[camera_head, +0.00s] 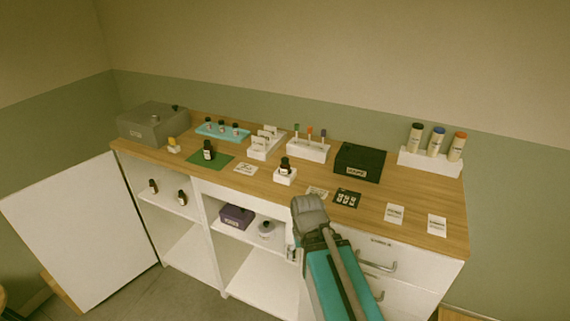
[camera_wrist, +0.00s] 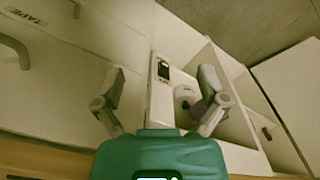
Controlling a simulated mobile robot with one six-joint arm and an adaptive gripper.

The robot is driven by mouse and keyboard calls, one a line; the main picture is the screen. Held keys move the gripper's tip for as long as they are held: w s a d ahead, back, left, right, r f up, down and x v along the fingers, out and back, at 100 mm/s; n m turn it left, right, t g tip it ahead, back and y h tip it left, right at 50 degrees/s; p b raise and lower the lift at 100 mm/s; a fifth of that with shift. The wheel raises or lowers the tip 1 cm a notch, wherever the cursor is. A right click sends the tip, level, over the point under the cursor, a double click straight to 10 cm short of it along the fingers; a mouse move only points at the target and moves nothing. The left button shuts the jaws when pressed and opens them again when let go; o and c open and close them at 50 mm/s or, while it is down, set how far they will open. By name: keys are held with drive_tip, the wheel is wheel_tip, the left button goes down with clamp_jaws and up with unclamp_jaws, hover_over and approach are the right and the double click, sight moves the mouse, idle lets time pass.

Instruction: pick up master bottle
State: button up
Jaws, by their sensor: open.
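Two dark bottles are candidates for the master bottle, and I cannot read their labels. One bottle (camera_head: 208,150) stands upright on a green mat (camera_head: 222,163). The other bottle (camera_head: 285,164) stands upright on a small white stand (camera_head: 279,178). My gripper (camera_head: 293,252) hangs in front of the counter's front edge, below and apart from both bottles, and is mostly hidden by my wrist. In the wrist view, my gripper (camera_wrist: 162,76) has its fingers spread with nothing between them. It faces the cabinet front, and neither counter bottle shows clearly there.
The counter holds a grey box (camera_head: 152,123), a teal tray (camera_head: 222,135) of small bottles, white racks (camera_head: 308,152), a black box (camera_head: 360,162) and a white holder (camera_head: 430,163) with large bottles. Shelves below hold a purple box (camera_head: 237,216). Drawer handles (camera_head: 377,262) protrude near my arm.

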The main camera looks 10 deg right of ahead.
wheel_tip(320, 180, up, 18)
drive_tip(key=w+p, duration=0.2)
drive_tip(key=p, duration=1.4)
wheel_tip(320, 180, up, 8)
drive_tip(key=n+p, duration=0.9)
drive_tip(key=n, duration=0.6)
hover_over(287, 158)
drive_tip(key=shift+w, duration=0.1)
drive_tip(key=shift+f+b, duration=0.1)
drive_tip(key=shift+b, duration=0.25)
wheel_tip(287, 158, down, 8)
drive_tip(key=b, duration=0.8)
drive_tip(key=shift+f, duration=0.25)
drive_tip(key=shift+f+b, duration=0.1)
drive_tip(key=shift+b, duration=0.2)
